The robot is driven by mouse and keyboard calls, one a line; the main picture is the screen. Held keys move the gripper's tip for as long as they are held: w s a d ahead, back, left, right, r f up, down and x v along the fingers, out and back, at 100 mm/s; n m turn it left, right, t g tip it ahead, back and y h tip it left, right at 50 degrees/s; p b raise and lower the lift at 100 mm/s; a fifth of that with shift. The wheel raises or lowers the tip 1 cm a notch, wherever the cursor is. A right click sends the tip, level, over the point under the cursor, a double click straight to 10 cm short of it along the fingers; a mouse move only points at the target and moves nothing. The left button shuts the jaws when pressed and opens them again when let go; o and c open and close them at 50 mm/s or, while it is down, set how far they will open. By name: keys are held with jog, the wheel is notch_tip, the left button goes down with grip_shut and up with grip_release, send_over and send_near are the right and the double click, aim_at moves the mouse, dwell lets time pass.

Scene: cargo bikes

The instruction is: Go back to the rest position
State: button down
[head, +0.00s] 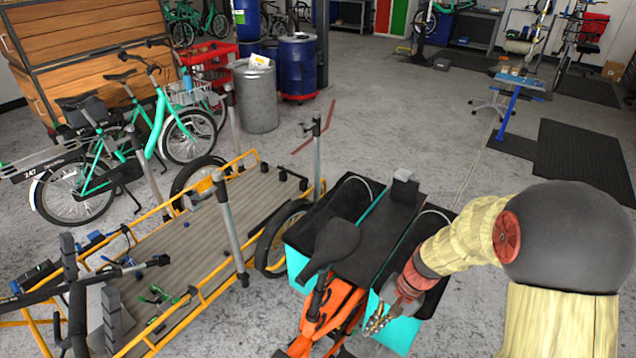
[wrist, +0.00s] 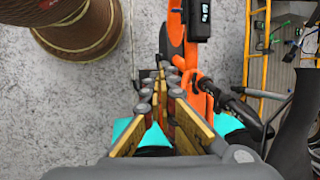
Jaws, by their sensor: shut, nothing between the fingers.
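My gripper (head: 376,322) is at the end of my bent arm, at the lower middle right of the head view. It shows in front of the cyan and black right-hand bag of the orange cargo bike (head: 328,318). I cannot tell whether it touches the bag (head: 397,335). In the wrist view my gripper (wrist: 168,78) has its fingers drawn together at the tips, with nothing held between them. The orange bike frame (wrist: 207,97) lies just right of the fingers there, above grey floor.
A yellow-framed cargo platform (head: 180,262) with posts and loose tools stands left of the orange bike. Its yellow rail (wrist: 252,50) shows at the wrist view's right. Green bikes (head: 150,125), a grey barrel (head: 255,97) and blue drums (head: 299,70) stand behind. Open floor (head: 420,120) lies beyond.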

jog(key=s+d+r+n+t+h, duration=0.1)
jog(key=s+r, duration=0.3)
jog(key=r, duration=0.5)
jog(key=s+d+r+n+t+h, duration=0.2)
jog(key=s+r, duration=0.3)
jog(key=r, duration=0.5)
jog(key=s+d+r+n+t+h, duration=0.1)
jog(key=s+r+n+t, duration=0.2)
jog(key=r, duration=0.6)
jog(key=shift+s+d+r+t+h, duration=0.3)
jog(key=shift+s+t, duration=0.2)
jog(key=shift+s, duration=0.45)
jog(key=c, duration=2.6)
grip_release()
